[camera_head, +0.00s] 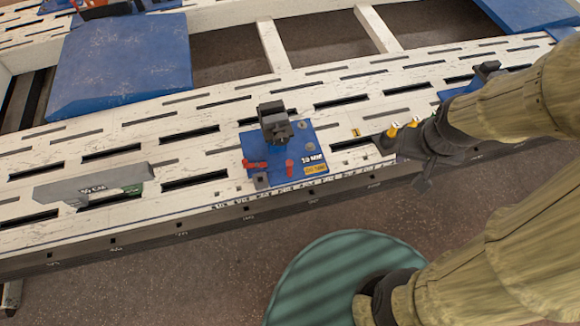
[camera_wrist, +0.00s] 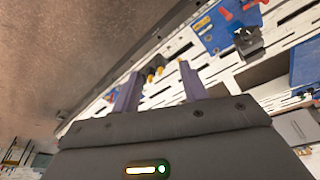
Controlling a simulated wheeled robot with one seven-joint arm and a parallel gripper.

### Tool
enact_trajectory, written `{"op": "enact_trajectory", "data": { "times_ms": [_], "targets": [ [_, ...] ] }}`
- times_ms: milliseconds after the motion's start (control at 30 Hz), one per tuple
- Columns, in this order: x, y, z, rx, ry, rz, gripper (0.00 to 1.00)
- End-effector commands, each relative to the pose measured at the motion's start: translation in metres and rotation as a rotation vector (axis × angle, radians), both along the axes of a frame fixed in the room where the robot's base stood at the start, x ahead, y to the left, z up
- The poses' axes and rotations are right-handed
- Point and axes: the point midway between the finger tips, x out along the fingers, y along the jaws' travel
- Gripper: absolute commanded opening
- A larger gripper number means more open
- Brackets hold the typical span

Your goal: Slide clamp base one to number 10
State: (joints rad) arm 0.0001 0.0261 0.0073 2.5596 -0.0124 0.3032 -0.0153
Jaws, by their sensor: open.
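A clamp base (camera_head: 308,135) stands on the slotted white bench rail in the head view, a blue plate with a dark clamp block on top. Red handles (camera_head: 289,166) sit at its front, beside small labels. In the wrist view the blue plate (camera_wrist: 212,32) is at the upper right, beyond my fingers. My gripper (camera_wrist: 159,69) is open, with nothing seen held between its fingers. In the head view my gripper (camera_head: 410,150) is to the right of the base, apart from it. Scale numbers (camera_head: 250,208) run along the rail's front edge, too small to read.
Yellow-topped dark pieces (camera_head: 392,131) stand close to my gripper. A grey bar (camera_head: 92,187) with a label lies on the rail to the left. Another blue base (camera_head: 460,90) is partly hidden behind my arm. A large blue plate (camera_head: 125,58) lies at the back left.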

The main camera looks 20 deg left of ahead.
Motion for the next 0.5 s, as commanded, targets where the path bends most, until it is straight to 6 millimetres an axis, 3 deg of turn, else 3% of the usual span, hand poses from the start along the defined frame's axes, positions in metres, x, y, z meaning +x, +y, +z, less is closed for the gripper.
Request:
{"op": "enact_trajectory", "data": {
  "times_ms": [33,267,500],
  "targets": [
    [0.005,0.002,-0.021,-0.006,-0.007,0.023,0.43],
    [0.046,0.019,-0.115,-0.037,-0.12,0.226,0.43],
    [0.082,0.057,-0.218,-0.017,-0.276,0.464,0.43]
  ]
}}
